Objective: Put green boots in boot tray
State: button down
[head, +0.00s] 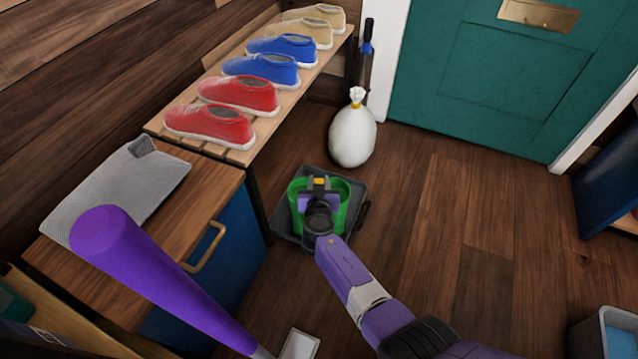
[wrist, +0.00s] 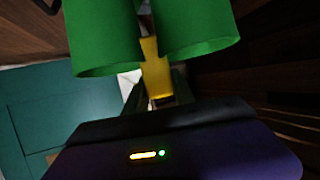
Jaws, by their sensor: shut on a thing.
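The green boots (head: 296,193) are a pair, standing over the dark grey boot tray (head: 284,232) on the floor in the head view. My gripper (head: 319,190) is above them and shut on them between the two boot tops. In the wrist view the two green boot shafts (wrist: 98,38) fill the top, with a yellow piece (wrist: 153,58) between them at my fingers. The boots' lower parts are hidden by my gripper and arm, so I cannot tell whether the soles touch the tray.
A white tied bag (head: 352,135) stands on the floor just behind the tray. A slatted shoe rack (head: 165,133) with red, blue and tan shoes is to the left, beside a blue cabinet (head: 215,285) with a handle. A teal door (head: 470,80) is at the back.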

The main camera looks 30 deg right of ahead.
jog(key=shift+w, duration=0.1)
jog(key=c, duration=1)
grip_release()
jog(key=shift+f, duration=0.1)
jog(key=shift+c, duration=0.2)
jog(key=shift+r, duration=0.25)
jog(key=p+v, duration=0.5)
jog(key=v, duration=0.7)
